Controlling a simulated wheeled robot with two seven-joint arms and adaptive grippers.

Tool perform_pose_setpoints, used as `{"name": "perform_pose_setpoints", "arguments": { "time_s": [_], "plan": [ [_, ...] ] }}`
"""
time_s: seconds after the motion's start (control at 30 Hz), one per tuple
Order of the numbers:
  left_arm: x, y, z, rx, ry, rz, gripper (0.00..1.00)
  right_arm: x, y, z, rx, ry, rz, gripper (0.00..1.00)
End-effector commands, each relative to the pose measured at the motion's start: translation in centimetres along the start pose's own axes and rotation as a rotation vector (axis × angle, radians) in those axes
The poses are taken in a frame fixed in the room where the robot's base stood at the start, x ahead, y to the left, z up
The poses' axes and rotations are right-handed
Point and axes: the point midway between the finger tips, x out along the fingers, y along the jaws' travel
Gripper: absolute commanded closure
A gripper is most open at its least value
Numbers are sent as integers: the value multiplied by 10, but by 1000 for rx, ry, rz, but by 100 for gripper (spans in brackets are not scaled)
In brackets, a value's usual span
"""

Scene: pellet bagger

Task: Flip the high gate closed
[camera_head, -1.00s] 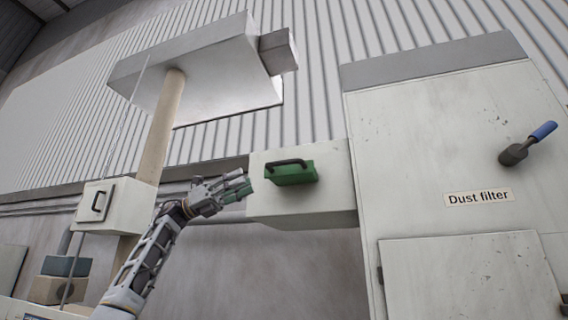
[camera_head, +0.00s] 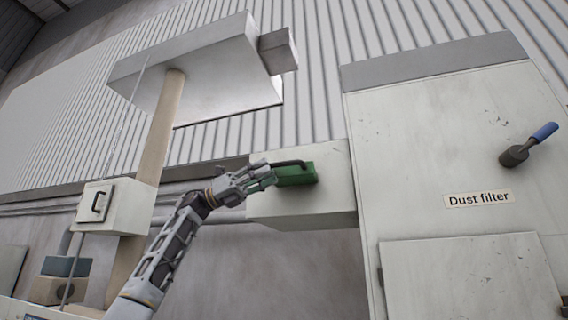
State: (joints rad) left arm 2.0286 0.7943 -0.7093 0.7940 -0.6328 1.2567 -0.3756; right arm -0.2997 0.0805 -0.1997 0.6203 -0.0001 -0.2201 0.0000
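A green block with a black bar handle (camera_head: 297,175) sits on the face of a pale box in the middle of the view. I cannot tell for sure that this is the high gate, as it has no readable label. My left gripper (camera_head: 266,177) is at the left end of the green block and its handle, overlapping them in the picture. Its fingers look spread apart, and I cannot tell whether they touch the handle. The fingers hide the left end of the block. My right gripper is not in view.
The pale box (camera_head: 318,207) joins a tall dust filter cabinet (camera_head: 440,140) on the right, which has a blue-handled lever (camera_head: 528,144). A smaller box with a black handle (camera_head: 125,207) is at left, by a tan post (camera_head: 159,130). A metal hood (camera_head: 215,85) hangs above.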

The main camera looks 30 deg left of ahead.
Motion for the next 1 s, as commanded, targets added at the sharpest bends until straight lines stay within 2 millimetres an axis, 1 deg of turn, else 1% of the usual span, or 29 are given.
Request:
{"name": "perform_pose_setpoints", "arguments": {
  "time_s": [0.03, 0.2, 0.4, 0.5, 0.67, 0.93, 1.0],
  "plan": [
    [8, -1, 1, 0, 1, -1, 65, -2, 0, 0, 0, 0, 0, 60],
    [30, -1, 1, 1, 2, -2, 65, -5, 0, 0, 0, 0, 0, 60],
    [52, -1, 1, 1, 1, -2, 65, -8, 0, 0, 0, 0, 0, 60],
    [58, -1, 1, 1, 0, -1, 65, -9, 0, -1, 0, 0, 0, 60],
    [63, -1, 1, 1, -1, 0, 65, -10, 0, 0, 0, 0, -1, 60],
    [63, 0, 0, 1, -1, 0, 65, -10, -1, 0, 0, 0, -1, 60],
    [63, 0, 0, 1, -1, 0, 74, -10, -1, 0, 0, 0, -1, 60]
  ]
}}
